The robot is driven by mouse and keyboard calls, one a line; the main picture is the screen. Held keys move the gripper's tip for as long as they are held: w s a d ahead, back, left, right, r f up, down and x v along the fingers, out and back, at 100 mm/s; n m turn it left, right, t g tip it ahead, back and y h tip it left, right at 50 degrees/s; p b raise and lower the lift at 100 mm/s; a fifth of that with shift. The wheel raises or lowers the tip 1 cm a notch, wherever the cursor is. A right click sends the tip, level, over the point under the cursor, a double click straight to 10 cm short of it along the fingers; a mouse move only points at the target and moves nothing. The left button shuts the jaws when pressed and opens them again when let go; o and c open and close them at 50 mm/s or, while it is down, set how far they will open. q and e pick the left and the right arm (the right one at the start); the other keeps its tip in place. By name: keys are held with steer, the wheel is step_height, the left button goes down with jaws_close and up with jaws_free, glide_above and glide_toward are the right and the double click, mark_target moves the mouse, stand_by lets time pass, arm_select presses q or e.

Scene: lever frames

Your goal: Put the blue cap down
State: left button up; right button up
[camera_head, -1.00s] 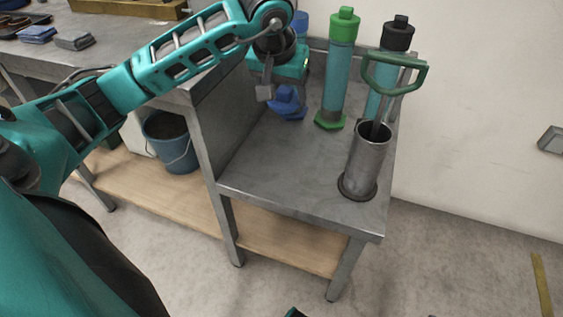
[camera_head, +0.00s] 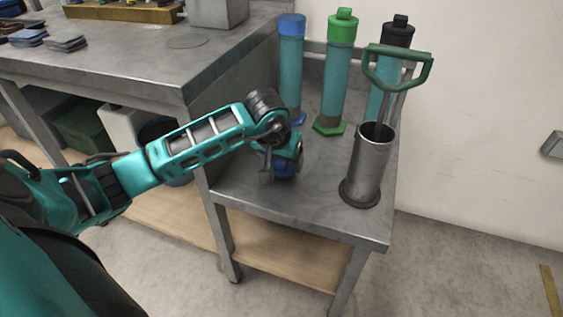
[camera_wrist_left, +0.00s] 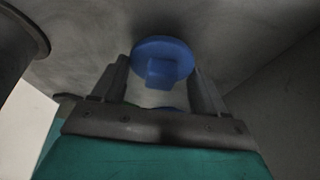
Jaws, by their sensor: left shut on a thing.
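My left gripper (camera_head: 281,176) is shut on the blue cap (camera_head: 286,169), low over the front left part of the metal bench (camera_head: 320,203). The left wrist view shows the cap (camera_wrist_left: 165,51) as a round disc with a square knob, between the two fingers of the gripper (camera_wrist_left: 162,82). I cannot tell whether the cap touches the bench top. A blue-banded tube (camera_head: 291,70) stands behind the gripper, with no knob on its top. My right gripper is not in view.
A green-capped tube (camera_head: 337,75) and a black-capped tube (camera_head: 390,85) stand at the back. A grey metal cylinder (camera_head: 370,165) holding a green-handled tool (camera_head: 398,68) stands on the right. The higher workbench (camera_head: 150,70) borders the left. Bench top between gripper and cylinder is clear.

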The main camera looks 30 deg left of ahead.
arm_select(q)
steer(key=shift+f, duration=0.2)
steer(key=o, duration=1)
steer(key=shift+o, duration=0.2)
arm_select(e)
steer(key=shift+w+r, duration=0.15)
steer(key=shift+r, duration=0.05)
arm_select(q)
steer(key=shift+r, duration=0.4)
steer(key=p+v, duration=0.3)
steer(key=v, duration=0.8)
steer(key=shift+s+r, duration=0.2)
steer(key=shift+s, duration=0.1)
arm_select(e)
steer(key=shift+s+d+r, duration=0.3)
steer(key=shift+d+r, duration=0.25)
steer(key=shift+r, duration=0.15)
arm_select(q)
steer(key=shift+d, duration=0.1)
